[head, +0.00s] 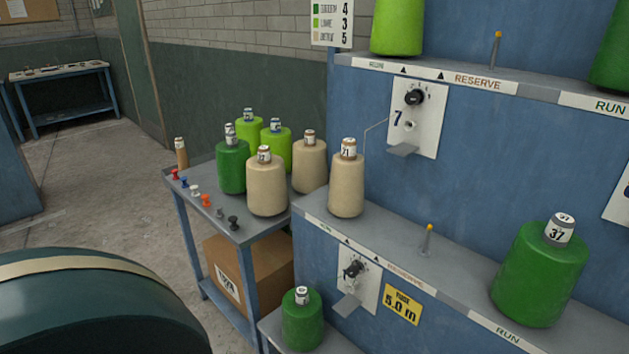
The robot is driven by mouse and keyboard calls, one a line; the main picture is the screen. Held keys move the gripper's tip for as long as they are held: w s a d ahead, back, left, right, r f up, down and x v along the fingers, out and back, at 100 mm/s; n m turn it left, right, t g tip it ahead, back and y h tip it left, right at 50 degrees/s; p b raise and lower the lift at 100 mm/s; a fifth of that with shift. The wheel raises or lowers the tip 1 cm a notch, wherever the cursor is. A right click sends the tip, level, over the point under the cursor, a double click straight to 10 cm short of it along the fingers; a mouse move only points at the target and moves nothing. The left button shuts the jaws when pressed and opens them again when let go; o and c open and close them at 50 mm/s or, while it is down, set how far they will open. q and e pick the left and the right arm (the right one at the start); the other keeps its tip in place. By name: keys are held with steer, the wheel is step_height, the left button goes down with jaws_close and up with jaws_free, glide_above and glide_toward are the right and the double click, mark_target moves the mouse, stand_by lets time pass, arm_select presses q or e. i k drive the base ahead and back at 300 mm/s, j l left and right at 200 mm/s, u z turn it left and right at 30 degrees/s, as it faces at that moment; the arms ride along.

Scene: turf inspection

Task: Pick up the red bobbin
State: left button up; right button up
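Several small spool-shaped pieces stand in a row along the left edge of a grey-topped side table. The farthest is a small red one (174,174). An orange-red one (206,200) stands nearer, with blue (184,183) and white (195,190) pieces between them. Grey (220,213) and black (233,222) ones are closest. They are too small to tell which is the red bobbin. The large yarn cones in view are green, lime or beige; none is red. Neither of my grippers is in view.
The side table (257,231) also holds green (232,165), lime and beige (267,187) cones, with a cardboard box (262,273) below. A blue rack (480,205) with shelves and cones fills the right. A large dark green rounded shape (85,310) blocks the lower left.

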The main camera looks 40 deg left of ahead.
mark_target(175, 177)
steer(key=u, duration=0.45)
steer(key=j+u, duration=0.1)
steer(key=u, duration=1.25)
steer(key=i+u, duration=0.1)
steer(key=u, duration=0.85)
steer(key=i+u, duration=0.1)
steer(key=i, duration=1.5)
steer(key=i+j, duration=0.1)
steer(key=i, duration=3.3)
steer(key=i+j+z, duration=0.1)
steer(key=i+z, duration=0.3)
steer(key=i+j+z, duration=0.4)
steer(key=i, duration=0.15)
steer(key=l+z, duration=0.1)
steer(key=z, duration=1.75)
